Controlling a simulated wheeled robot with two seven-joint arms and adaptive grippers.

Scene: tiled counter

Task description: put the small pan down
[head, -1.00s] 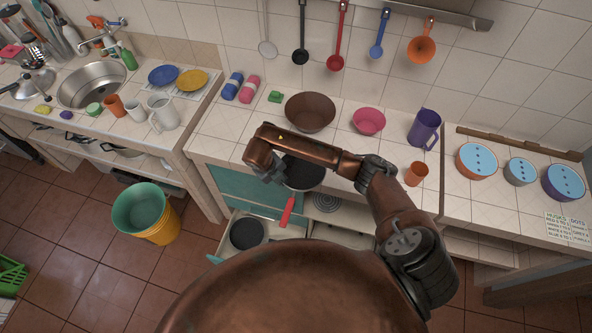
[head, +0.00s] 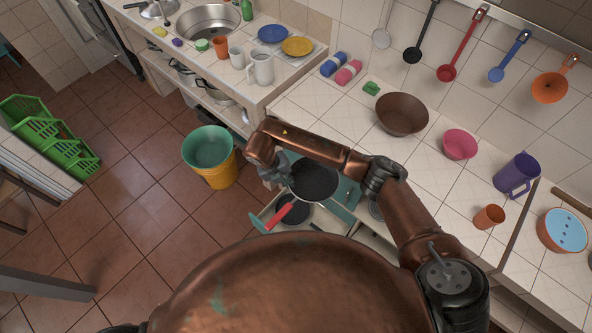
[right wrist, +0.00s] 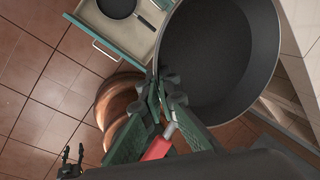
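A dark pan with a red handle (head: 316,182) hangs in the air over the open drawer. It also shows large in the right wrist view (right wrist: 220,60). My right gripper (head: 283,172) is shut on the pan's handle near the rim; in the right wrist view its green fingers (right wrist: 166,95) are on both sides of the handle. A second dark pan (head: 294,210) lies in the drawer, partly hidden by the held one, and shows in the right wrist view (right wrist: 116,6). My left gripper (right wrist: 72,160) is empty, its two fingers apart, low in the right wrist view.
The open drawer (head: 262,222) has a teal front and juts out below the counter. The tiled counter (head: 420,165) holds a brown bowl (head: 402,114), a pink bowl (head: 460,144) and an orange cup (head: 489,216), with bare tiles between. A green and yellow bucket (head: 209,150) stands on the floor.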

